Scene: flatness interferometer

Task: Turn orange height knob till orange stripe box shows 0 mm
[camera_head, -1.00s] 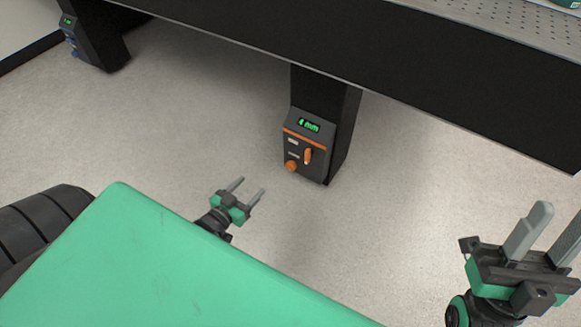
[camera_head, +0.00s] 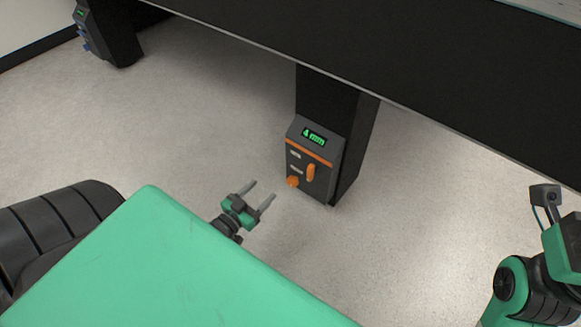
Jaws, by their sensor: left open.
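The orange stripe box (camera_head: 316,153) is a dark control box on a black table leg, with an orange band across it. Its green display (camera_head: 314,136) appears to read 4 mm. A round orange knob (camera_head: 293,181) sits at its lower left, and an upright orange lever-like handle (camera_head: 311,172) is to the right of it. My left gripper (camera_head: 261,194) is open and empty, its fingers pointing toward the box, a little left of the round knob and apart from it. My right arm shows at the right edge, but its fingertips are outside the picture.
A black table (camera_head: 420,70) spans the top, with its edge above the box. Another leg at the far left carries a box with blue controls (camera_head: 84,38). Pale floor (camera_head: 200,120) around the orange stripe box is clear.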

